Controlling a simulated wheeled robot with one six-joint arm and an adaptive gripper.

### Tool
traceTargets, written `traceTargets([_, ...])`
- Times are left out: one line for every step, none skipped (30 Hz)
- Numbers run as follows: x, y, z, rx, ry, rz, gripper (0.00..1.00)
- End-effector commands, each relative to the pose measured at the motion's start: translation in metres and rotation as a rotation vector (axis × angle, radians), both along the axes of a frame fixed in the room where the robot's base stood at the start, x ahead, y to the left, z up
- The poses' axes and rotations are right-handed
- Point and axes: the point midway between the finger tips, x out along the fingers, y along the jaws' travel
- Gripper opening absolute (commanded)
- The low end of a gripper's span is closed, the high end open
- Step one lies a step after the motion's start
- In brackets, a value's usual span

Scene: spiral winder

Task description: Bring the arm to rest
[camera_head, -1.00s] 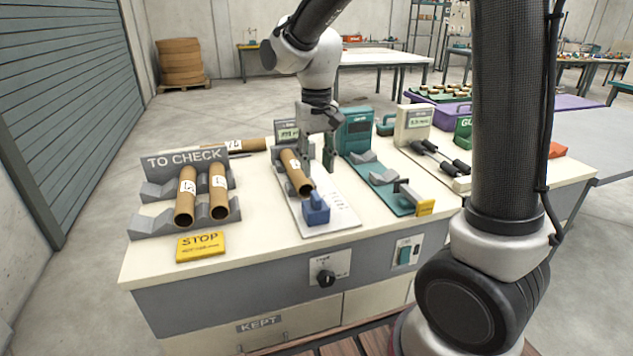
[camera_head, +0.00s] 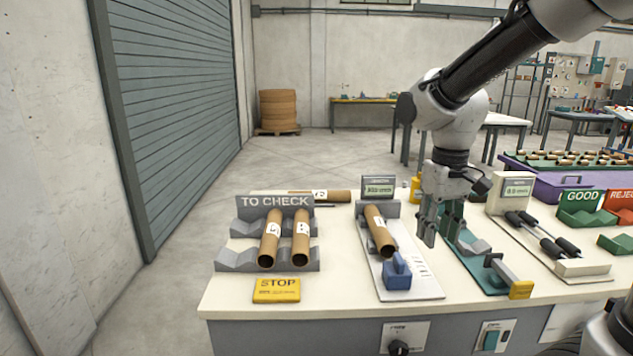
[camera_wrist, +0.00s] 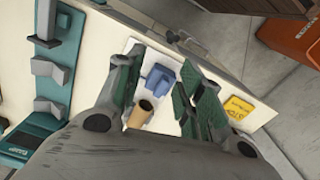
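My gripper (camera_head: 440,232) hangs fingers-down above the bench, in front of the teal fixture in the head view. Its fingers are apart with nothing between them. In the wrist view my gripper (camera_wrist: 160,88) also shows its two green-padded fingers spread. A cardboard tube (camera_head: 379,230) lies tilted on the white plate (camera_head: 428,288), left of my gripper and clear of it, behind a blue block (camera_head: 397,272). The tube's end (camera_wrist: 140,113) and the blue block (camera_wrist: 160,78) show below the fingers in the wrist view.
Two tubes (camera_head: 270,238) lie on the grey TO CHECK rack (camera_head: 235,262), with a yellow STOP sign (camera_head: 277,290) in front. Another tube (camera_head: 330,195) lies behind.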

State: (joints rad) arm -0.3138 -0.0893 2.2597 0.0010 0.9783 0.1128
Motion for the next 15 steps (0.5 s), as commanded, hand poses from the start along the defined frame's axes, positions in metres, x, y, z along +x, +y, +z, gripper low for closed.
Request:
traceTargets([-0.016,-0.014,0.008,0.008,-0.026,-0.002,0.38])
traceTargets([-0.026,-0.021,0.012,0.012,-0.041,-0.002,0.38])
traceTargets([-0.039,-0.032,0.017,0.017,-0.065,-0.005,0.38])
traceTargets([-0.049,-0.039,0.020,0.021,-0.084,-0.010,0.38])
traceTargets([-0.060,-0.047,0.024,0.025,-0.105,-0.016,0.38])
traceTargets([-0.073,-0.057,0.028,0.029,-0.134,-0.028,0.38])
traceTargets([-0.083,-0.063,0.030,0.031,-0.156,-0.040,0.38])
traceTargets([-0.092,-0.069,0.033,0.034,-0.179,-0.053,0.38])
traceTargets([-0.103,-0.077,0.036,0.036,-0.209,-0.073,0.38])
traceTargets([-0.111,-0.081,0.038,0.038,-0.230,-0.090,0.38])
traceTargets([-0.117,-0.085,0.040,0.039,-0.252,-0.106,0.38])
traceTargets([-0.124,-0.090,0.043,0.040,-0.278,-0.126,0.38])
traceTargets([-0.128,-0.093,0.045,0.041,-0.299,-0.139,0.38])
traceTargets([-0.131,-0.096,0.048,0.042,-0.317,-0.151,0.38])
traceTargets([-0.134,-0.099,0.052,0.042,-0.338,-0.164,0.38])
